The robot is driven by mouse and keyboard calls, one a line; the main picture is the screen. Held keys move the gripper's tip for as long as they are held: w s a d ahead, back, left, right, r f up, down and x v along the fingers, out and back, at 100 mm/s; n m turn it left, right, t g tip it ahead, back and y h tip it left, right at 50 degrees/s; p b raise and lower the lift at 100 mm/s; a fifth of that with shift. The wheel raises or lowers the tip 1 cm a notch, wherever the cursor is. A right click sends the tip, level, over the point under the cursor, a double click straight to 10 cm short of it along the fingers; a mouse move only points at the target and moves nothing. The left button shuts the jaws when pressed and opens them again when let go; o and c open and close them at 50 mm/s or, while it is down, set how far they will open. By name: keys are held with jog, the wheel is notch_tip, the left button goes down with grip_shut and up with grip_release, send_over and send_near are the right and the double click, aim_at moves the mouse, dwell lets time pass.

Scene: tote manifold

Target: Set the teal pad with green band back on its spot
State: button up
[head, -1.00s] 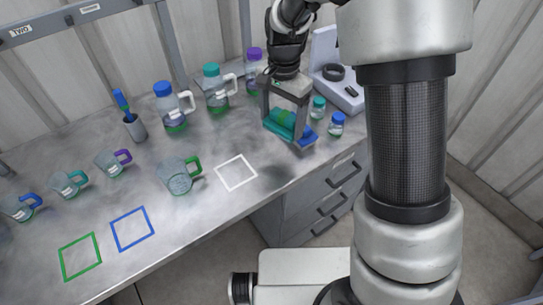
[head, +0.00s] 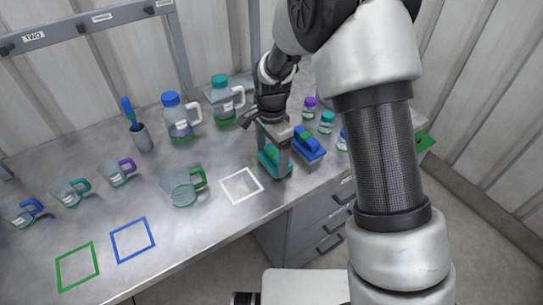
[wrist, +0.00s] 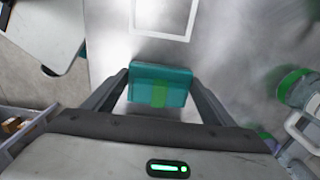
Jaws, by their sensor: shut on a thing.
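The teal pad with green band (wrist: 160,86) is held between the two fingers of my gripper (wrist: 160,92) in the wrist view. In the head view, my gripper (head: 274,150) is shut on the teal pad (head: 268,160) over the bench, just right of the white square outline (head: 241,186). The white outline also shows in the wrist view (wrist: 160,37), ahead of the pad, and it is empty. I cannot tell whether the pad touches the bench. Green and blue square outlines (head: 78,267) (head: 132,239) lie empty at the front left.
A blue pad with a green band (head: 309,143) lies right of my gripper. Small capped bottles (head: 326,122) stand behind it. A green-handled beaker (head: 182,187) stands left of the white outline. Large jugs (head: 179,118) stand at the back. The bench's front edge is close.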

jog(key=shift+f, duration=0.1)
jog(key=shift+f, duration=0.15)
jog(key=o, duration=1.2)
